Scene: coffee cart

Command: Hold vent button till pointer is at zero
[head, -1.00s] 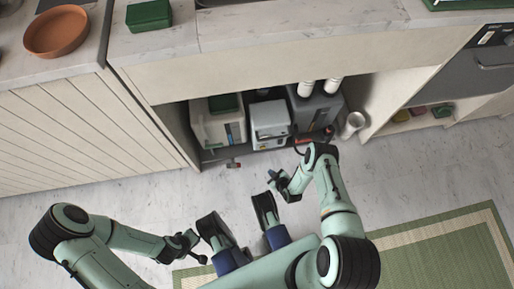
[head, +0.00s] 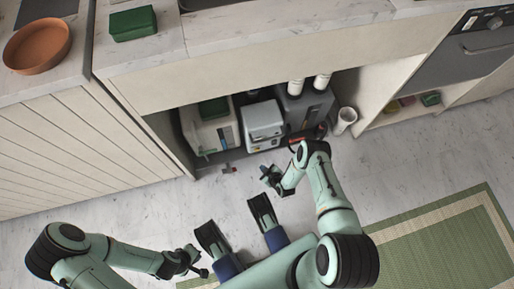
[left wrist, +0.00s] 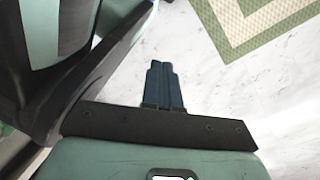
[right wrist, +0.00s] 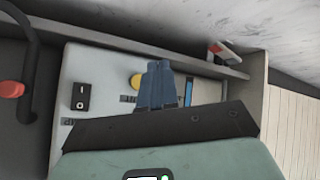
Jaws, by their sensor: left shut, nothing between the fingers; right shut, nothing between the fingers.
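A pale grey boxy machine (head: 263,124) stands in the open bay under the counter. In the right wrist view its front panel (right wrist: 105,75) shows a round yellow button (right wrist: 135,81), partly behind my fingers, a black rocker switch and a blue strip (right wrist: 188,92). I cannot make out a dial or pointer. My right gripper (head: 268,178) is shut and empty in front of the bay; its fingertips (right wrist: 160,66) overlap the button's right edge, and I cannot tell any contact. My left gripper (head: 192,262) is shut and empty, low over the floor; its fingertips (left wrist: 160,68) face bare floor.
A cream container (head: 214,133) stands left of the machine, a dark grey unit (head: 306,105) right of it. A white cup (head: 345,119) stands further right. The floor in front is open, with a green mat (head: 430,240).

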